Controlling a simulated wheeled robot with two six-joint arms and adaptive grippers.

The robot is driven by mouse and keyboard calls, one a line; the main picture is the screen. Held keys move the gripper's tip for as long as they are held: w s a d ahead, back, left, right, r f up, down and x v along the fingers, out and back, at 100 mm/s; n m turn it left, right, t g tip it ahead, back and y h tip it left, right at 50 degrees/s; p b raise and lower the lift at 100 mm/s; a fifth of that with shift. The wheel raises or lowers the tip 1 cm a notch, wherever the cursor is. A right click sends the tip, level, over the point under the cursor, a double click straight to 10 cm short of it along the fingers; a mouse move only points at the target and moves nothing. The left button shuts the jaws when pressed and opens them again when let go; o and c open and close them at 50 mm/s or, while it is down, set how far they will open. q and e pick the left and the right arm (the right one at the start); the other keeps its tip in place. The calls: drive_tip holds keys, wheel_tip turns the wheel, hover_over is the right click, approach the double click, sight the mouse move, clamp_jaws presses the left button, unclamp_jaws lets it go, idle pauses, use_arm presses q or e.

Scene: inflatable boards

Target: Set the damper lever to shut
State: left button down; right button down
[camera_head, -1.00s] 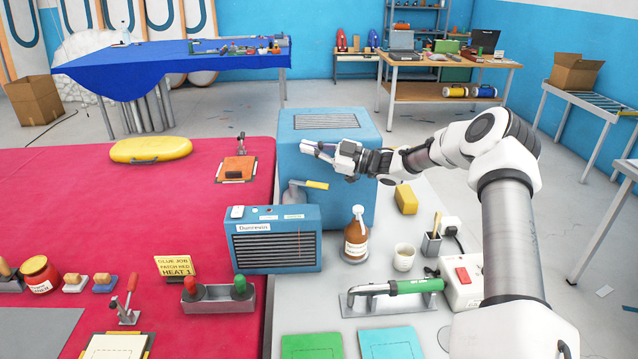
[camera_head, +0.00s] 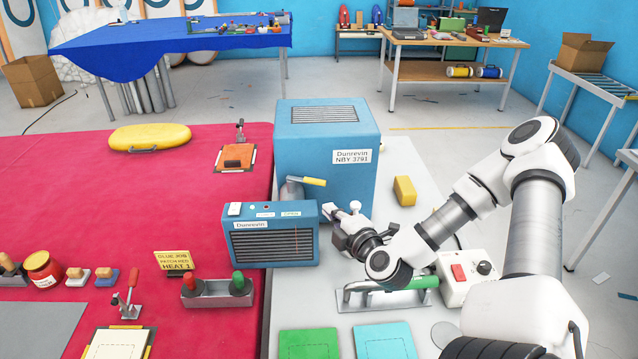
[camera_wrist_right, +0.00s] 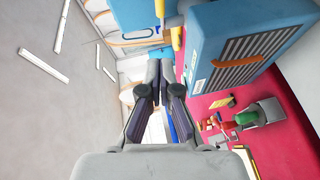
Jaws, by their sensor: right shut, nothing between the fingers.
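The damper lever (camera_head: 312,181) has a yellow handle on a grey duct piece (camera_head: 291,188) between the small blue heater (camera_head: 270,240) and the large blue cabinet (camera_head: 325,145). In the head view the handle points right, tilted slightly down. My right gripper (camera_head: 329,211) is shut and empty, at the heater's upper right corner, below and right of the handle in the picture. I cannot tell whether it touches anything. In the wrist view the closed fingers (camera_wrist_right: 158,68) show in the middle, with a yellow piece, apparently the handle (camera_wrist_right: 176,38), above right. My left gripper is not in view.
A yellow block (camera_head: 405,191) stands right of the cabinet. A green-handled tool (camera_head: 425,282) and a switch box (camera_head: 467,277) lie on the grey bench. The red table (camera_head: 90,210) is left.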

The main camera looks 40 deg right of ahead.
sight(324, 181)
drive_tip(key=x, duration=0.4)
drive_tip(key=d+b+x, duration=0.1)
drive_tip(key=x, duration=0.3)
drive_tip(key=d+x, duration=0.1)
drive_tip(key=x, duration=0.3)
drive_tip(key=shift+s+f, duration=0.15)
drive_tip(key=shift+s, duration=0.2)
drive_tip(key=shift+d+f, duration=0.15)
drive_tip(key=shift+d, duration=0.15)
drive_tip(key=shift+w, duration=0.1)
drive_tip(key=shift+a, duration=0.1)
drive_tip(key=d+p, duration=0.1)
drive_tip(key=p, duration=0.1)
drive_tip(key=w+d+p, duration=0.1)
drive_tip(key=d+p, duration=0.1)
drive_tip(key=shift+d+r, duration=0.2)
drive_tip(key=shift+d, duration=0.05)
drive_tip(key=shift+d+f, duration=0.1)
